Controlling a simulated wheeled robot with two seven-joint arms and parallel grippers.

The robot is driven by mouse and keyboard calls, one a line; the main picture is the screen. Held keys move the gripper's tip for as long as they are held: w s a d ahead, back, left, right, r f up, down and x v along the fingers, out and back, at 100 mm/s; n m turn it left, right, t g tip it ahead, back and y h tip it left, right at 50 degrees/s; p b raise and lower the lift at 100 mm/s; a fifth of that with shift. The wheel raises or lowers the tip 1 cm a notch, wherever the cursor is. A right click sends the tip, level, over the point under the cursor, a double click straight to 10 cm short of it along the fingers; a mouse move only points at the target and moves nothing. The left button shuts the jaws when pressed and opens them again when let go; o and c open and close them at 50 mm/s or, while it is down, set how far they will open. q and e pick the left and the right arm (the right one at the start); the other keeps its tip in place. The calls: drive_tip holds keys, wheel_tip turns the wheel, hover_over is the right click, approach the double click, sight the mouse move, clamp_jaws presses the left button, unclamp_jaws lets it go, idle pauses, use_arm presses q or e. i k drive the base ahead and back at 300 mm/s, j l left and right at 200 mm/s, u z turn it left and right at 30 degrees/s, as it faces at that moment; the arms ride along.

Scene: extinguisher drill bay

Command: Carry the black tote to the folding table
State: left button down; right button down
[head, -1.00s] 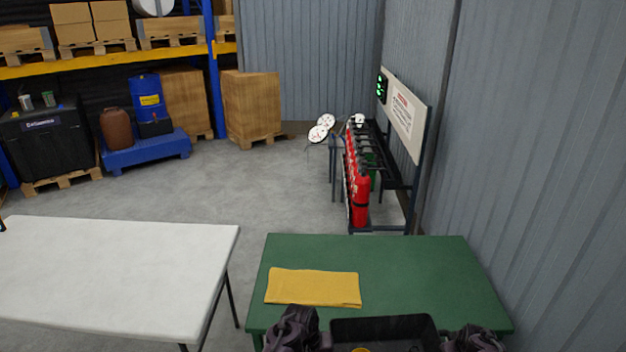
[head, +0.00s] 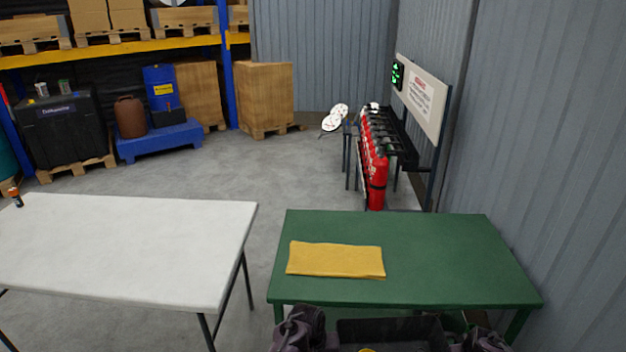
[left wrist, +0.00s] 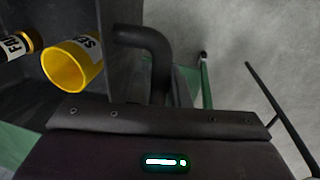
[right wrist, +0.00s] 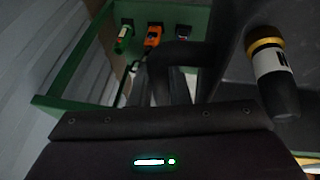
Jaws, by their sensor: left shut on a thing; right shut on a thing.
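The black tote (head: 390,334) is at the bottom of the head view, just in front of the green table and cut off by the frame. My left gripper (head: 303,332) is shut at its left end, and my right gripper (head: 486,341) at its right end. In the left wrist view, a yellow cylinder (left wrist: 72,66) and a dark labelled one (left wrist: 18,44) lie in the tote. The right wrist view shows a dark cylinder with a yellow band (right wrist: 272,72) in it. The white folding table (head: 120,245) is at left, its top bare except near its far left corner.
The green table (head: 440,255) bears a folded yellow cloth (head: 336,260). A floor gap separates the two tables. A small orange-and-black item (head: 15,196) stands at the white table's far left corner. Red extinguishers (head: 376,175) stand behind the green table, and a grey wall (head: 560,150) closes the right side.

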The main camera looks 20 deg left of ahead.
sight(142, 245)
drive_tip(key=k+j, duration=0.25)
drive_tip(key=k+j+u, duration=0.15)
drive_tip(key=j, duration=0.3)
drive_tip(key=k+j, duration=0.3)
drive_tip(key=j+u, duration=0.1)
drive_tip(key=u, duration=1.05)
